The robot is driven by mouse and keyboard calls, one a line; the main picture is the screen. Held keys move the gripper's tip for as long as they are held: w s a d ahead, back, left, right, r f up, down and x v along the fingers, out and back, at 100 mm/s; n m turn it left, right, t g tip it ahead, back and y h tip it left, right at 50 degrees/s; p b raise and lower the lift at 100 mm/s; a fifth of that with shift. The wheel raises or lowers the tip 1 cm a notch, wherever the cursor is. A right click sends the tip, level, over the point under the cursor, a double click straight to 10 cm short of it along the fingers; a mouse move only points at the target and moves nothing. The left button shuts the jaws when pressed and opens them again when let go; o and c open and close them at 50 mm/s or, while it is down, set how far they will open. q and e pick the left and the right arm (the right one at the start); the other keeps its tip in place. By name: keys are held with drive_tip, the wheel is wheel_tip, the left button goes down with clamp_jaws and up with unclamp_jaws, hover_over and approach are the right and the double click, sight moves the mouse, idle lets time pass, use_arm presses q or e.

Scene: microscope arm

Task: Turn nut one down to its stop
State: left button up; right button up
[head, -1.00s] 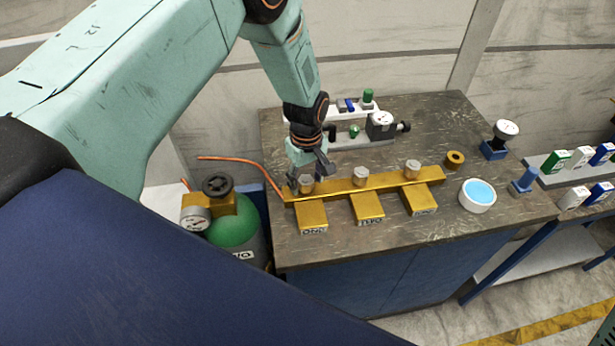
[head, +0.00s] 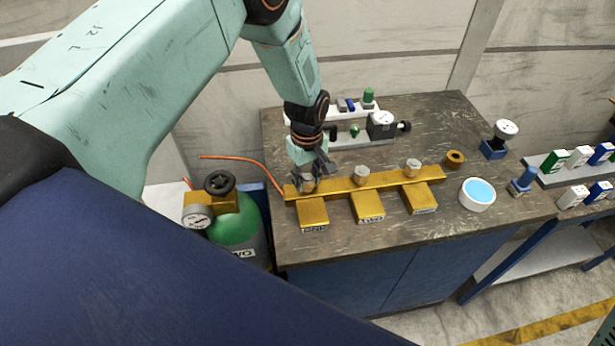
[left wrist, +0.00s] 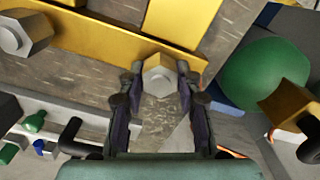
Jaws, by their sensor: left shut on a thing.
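Nut one (head: 308,185) is a grey hex nut at the left end of the brass bar (head: 385,179). My left gripper (head: 313,177) reaches down over it from above. In the left wrist view, the fingers of the left gripper (left wrist: 158,90) stand on both sides of the nut (left wrist: 159,74) and are shut on it. The label block in front of it (head: 313,214) is brass, with lettering too small to read surely. Two more nuts (head: 362,173) (head: 413,167) stand along the bar. My right gripper is not in view.
A green gas cylinder (head: 236,229) with a gauge stands left of the bench, with an orange hose (head: 235,160) running to the bar. A brass ring (head: 454,159) and a round blue-topped dish (head: 478,194) lie to the right. A fixture (head: 381,124) stands behind.

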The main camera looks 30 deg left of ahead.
sight(307, 179)
use_arm(q)
drive_tip(key=shift+m, duration=0.3)
drive_tip(key=m+b, duration=0.1)
drive_tip(key=m, duration=0.3)
drive_tip(key=shift+f+m, duration=0.1)
drive_tip(key=shift+m, duration=0.2)
drive_tip(key=m+b, duration=0.1)
drive_tip(key=m, duration=0.3)
drive_tip(key=shift+s+m, duration=0.1)
drive_tip(key=shift+m, duration=0.6)
drive_tip(key=o, duration=1.2)
drive_tip(key=shift+c, duration=0.2)
drive_tip(key=shift+r, duration=0.2)
wheel_tip(307, 179, up, 12)
drive_tip(key=shift+f, duration=0.15)
